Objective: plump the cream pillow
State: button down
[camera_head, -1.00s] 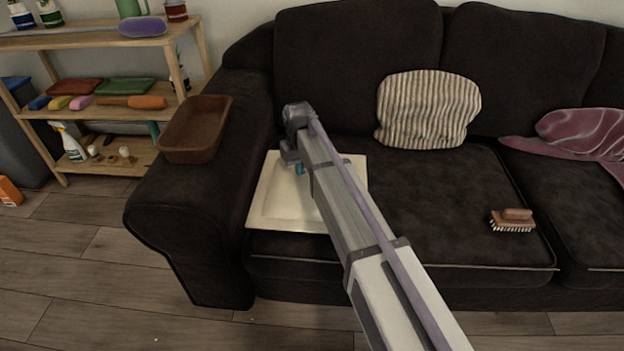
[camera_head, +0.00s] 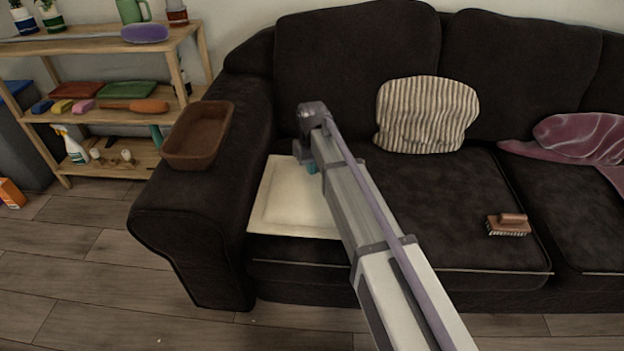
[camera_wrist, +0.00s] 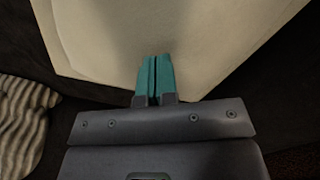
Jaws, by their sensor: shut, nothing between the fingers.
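The cream pillow (camera_head: 292,201) lies flat on the left seat of the dark sofa, close to the left armrest. My arm crosses over it and hides its right part in the head view. My gripper (camera_head: 312,168) is over the pillow's right side, pointing down. In the wrist view the cream pillow (camera_wrist: 180,35) fills the upper middle, and the teal fingers of my gripper (camera_wrist: 155,78) are together in front of it with nothing between them. I cannot tell whether the fingertips touch the pillow.
A brown tray (camera_head: 198,135) sits on the left armrest. A striped cushion (camera_head: 426,114) leans on the backrest, and a wooden brush (camera_head: 508,225) lies on the seat at right. A purple cloth (camera_head: 580,138) is at far right. A shelf (camera_head: 110,120) stands at left.

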aim_at(312, 181)
jog(key=shift+f+b, duration=1.75)
jog(key=shift+r, duration=0.15)
jog(key=shift+d+r+p, duration=0.25)
jog(key=shift+p, duration=0.15)
jog(key=d+r+p, duration=0.3)
jog(key=shift+s, duration=0.15)
jog(key=shift+d, duration=0.1)
jog(key=shift+f, duration=0.1)
